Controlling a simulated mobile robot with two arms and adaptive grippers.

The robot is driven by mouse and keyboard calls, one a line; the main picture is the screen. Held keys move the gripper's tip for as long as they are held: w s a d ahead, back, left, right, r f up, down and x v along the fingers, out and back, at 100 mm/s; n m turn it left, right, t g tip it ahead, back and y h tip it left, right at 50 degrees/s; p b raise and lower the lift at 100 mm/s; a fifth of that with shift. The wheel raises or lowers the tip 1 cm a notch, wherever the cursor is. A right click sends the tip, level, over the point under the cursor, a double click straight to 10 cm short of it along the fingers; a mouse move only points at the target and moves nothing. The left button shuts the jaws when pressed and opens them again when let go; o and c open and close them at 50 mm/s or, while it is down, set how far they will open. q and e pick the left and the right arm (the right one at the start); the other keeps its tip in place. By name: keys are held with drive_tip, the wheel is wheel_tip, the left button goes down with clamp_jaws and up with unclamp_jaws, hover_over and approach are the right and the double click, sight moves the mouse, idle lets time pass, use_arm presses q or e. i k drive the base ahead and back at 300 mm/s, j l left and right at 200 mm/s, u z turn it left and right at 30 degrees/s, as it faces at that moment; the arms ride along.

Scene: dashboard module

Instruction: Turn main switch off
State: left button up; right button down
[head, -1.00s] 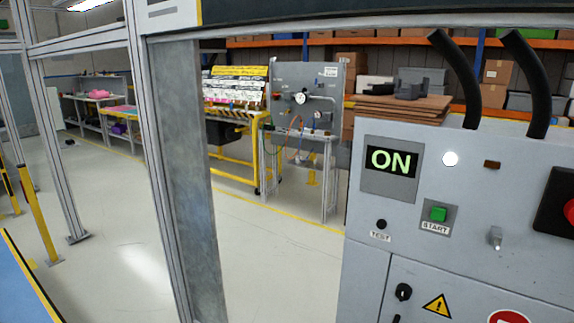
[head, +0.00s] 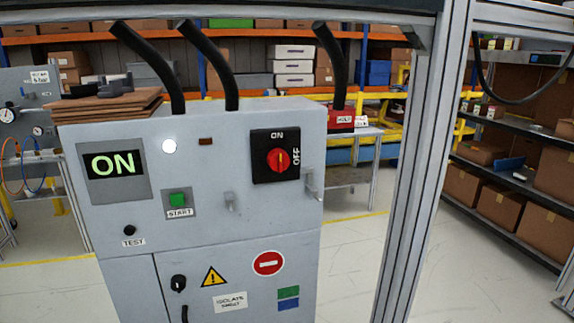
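The main switch (head: 280,160) is a red rotary knob on a black square plate at the upper right of the grey control cabinet (head: 230,260). ON is printed above the knob and OFF to its right; the knob's yellow mark looks upright, toward ON. The display (head: 113,164) on the left of the cabinet reads ON in green. A round white lamp (head: 169,146) beside it is lit. A green START button (head: 178,199) sits below the lamp. Neither of my grippers shows in the head view.
A metal frame post (head: 416,180) stands right of the cabinet. Three black cables (head: 212,65) rise from its top. Cardboard sheets (head: 110,105) lie on its top left. Shelves with boxes (head: 505,208) are at the right. Floor is visible on both sides of the cabinet.

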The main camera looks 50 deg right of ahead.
sight(277, 159)
drive_tip(key=z, duration=1.45)
